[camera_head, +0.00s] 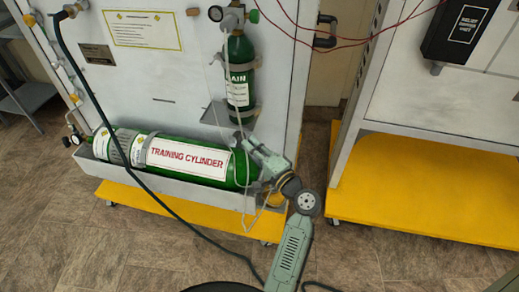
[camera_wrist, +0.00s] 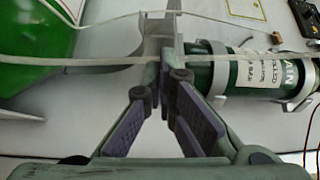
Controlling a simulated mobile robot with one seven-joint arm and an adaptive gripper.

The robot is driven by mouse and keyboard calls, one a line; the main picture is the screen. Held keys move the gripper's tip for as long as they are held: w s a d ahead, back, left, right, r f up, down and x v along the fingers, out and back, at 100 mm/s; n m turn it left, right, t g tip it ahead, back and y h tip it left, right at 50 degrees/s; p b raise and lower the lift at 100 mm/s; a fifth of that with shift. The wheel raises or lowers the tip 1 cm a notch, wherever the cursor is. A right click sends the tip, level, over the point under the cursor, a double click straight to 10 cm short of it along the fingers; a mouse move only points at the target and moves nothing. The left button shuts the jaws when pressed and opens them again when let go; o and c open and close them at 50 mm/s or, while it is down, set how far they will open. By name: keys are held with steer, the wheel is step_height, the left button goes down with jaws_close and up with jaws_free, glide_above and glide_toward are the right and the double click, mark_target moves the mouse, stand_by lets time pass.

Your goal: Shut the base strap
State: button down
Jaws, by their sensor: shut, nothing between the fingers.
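A small green cylinder (camera_head: 240,75) stands upright against the white panel, and it lies sideways in the wrist view (camera_wrist: 250,72). The light grey base strap (camera_wrist: 218,70) is a band around its lower end. Whether its free end is fastened cannot be told. In the head view this lower end is small and partly crossed by tubing. My gripper (camera_head: 252,143) is just below the small cylinder, in front of the large cylinder's right end. In the wrist view my gripper (camera_wrist: 166,52) is shut and empty, its fingertips beside a grey bracket and left of the strap, apart from it.
A large green training cylinder (camera_head: 185,158) lies in a grey trough (camera_head: 160,184) below. A black hose (camera_head: 90,95) hangs at the left. A second strap (camera_wrist: 304,85) holds the small cylinder higher up.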

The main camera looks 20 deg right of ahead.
steer(key=x, duration=0.3)
steer(key=shift+w+a+p, duration=0.1)
steer(key=shift+w+p, duration=0.2)
steer(key=shift+p, duration=0.05)
steer(key=f+b, duration=0.1)
steer(key=b, duration=0.1)
steer(key=s+f+n+b, duration=0.1)
steer(key=b, duration=0.2)
steer(key=shift+a+t, duration=0.3)
steer(key=shift+a, duration=0.1)
steer(key=s+a+f+b, duration=0.1)
steer(key=f+b, duration=0.1)
steer(key=b, duration=0.1)
steer(key=s+a+f+b, duration=0.1)
steer(key=s+f+b, duration=0.1)
steer(key=b, duration=0.1)
steer(key=shift+s+a, duration=0.25)
steer(key=shift+r, duration=0.1)
steer(key=shift+s, duration=0.1)
